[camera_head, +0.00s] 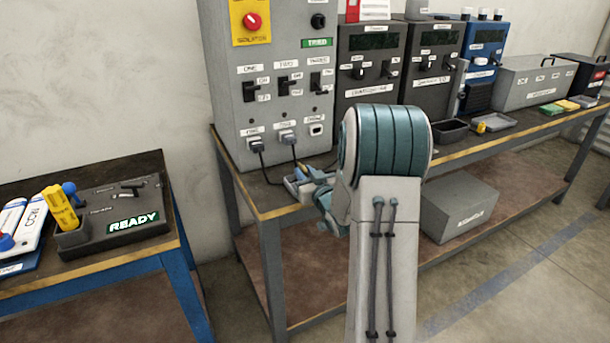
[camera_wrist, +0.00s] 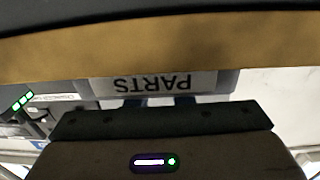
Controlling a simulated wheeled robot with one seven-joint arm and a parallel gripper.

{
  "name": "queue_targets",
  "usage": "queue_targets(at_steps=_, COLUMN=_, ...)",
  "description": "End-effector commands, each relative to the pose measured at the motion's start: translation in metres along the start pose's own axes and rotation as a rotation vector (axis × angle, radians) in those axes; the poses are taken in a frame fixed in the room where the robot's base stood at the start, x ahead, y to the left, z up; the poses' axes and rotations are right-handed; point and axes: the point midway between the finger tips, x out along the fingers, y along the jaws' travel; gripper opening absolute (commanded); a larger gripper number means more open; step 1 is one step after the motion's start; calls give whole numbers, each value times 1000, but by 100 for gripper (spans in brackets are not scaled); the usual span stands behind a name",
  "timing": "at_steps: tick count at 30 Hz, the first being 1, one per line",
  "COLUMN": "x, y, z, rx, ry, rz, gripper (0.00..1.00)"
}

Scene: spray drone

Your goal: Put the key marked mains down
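The tall grey cabinet (camera_head: 222,60) stands at the back of the bench in the head view. It carries a row of black switches: one under the label ONE (camera_head: 256,89), one under TWO (camera_head: 290,83), and a third switch (camera_head: 314,86) on the right. The third switch's label is too small to read surely, so I cannot confirm which key is marked mains. My gripper (camera_head: 328,205) is low in front of the cabinet at the bench edge, mostly hidden by my arm. The wrist view shows its dark body; its finger opening is unclear.
A light parts tray (camera_head: 297,190) lies at the bench edge by my gripper; its PARTS label (camera_wrist: 155,84) shows upside down in the wrist view. Cables run from cabinet sockets. More equipment boxes (camera_head: 370,68) stand to the right. A blue-legged table (camera_head: 150,252) is at left.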

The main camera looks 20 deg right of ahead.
Motion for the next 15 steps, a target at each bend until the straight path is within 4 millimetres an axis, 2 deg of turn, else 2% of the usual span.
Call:
queue_targets(at_steps=10, x=0, y=0, z=-2, rx=0, ry=0, rz=0, gripper=33)
queue_targets(at_steps=15, x=0, y=0, z=-11, rx=1, ry=0, rz=0, gripper=33)
